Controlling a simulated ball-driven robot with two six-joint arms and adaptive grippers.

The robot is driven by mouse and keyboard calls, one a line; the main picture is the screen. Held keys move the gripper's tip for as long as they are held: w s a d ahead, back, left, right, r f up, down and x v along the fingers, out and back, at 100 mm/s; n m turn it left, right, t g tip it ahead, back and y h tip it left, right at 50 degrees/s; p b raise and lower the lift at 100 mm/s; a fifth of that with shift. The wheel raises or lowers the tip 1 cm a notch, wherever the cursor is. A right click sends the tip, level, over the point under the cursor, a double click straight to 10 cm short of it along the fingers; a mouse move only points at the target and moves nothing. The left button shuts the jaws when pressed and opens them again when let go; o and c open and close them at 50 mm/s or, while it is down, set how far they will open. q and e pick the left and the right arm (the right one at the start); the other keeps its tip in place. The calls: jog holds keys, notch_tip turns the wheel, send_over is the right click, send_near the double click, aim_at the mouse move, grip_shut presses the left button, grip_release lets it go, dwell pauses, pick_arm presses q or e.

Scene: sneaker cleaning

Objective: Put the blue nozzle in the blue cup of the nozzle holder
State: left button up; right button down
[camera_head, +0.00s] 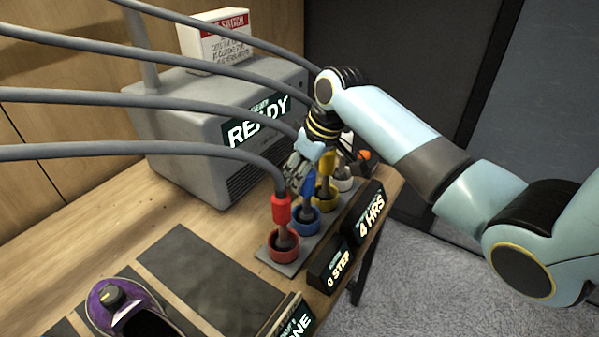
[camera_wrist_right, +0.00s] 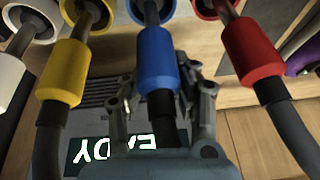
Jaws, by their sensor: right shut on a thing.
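The blue nozzle (camera_head: 309,188) hangs upright on its grey hose above the blue cup (camera_head: 306,223) of the nozzle holder (camera_head: 287,268). My right gripper (camera_head: 302,172) is shut on it, and in the right wrist view the fingers (camera_wrist_right: 158,85) flank the blue nozzle (camera_wrist_right: 157,58) near its hose end. In the right wrist view its grey tip points into the opening of the blue cup (camera_wrist_right: 137,8). I cannot tell how deep the tip sits. My left gripper is not in view.
The red nozzle (camera_head: 281,208) stands in the red cup (camera_head: 284,250), nearest the camera. The yellow nozzle (camera_head: 326,164) and white nozzle (camera_wrist_right: 10,72) stand on the other side. A grey machine (camera_head: 190,125) is behind the hoses. A purple sneaker (camera_head: 122,305) lies in front.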

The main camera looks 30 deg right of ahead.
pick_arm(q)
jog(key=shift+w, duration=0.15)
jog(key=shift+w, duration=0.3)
pick_arm(e)
jog(key=c, duration=1)
grip_release()
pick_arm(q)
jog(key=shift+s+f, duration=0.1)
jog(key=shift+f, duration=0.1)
pick_arm(e)
jog(key=v, duration=1.2)
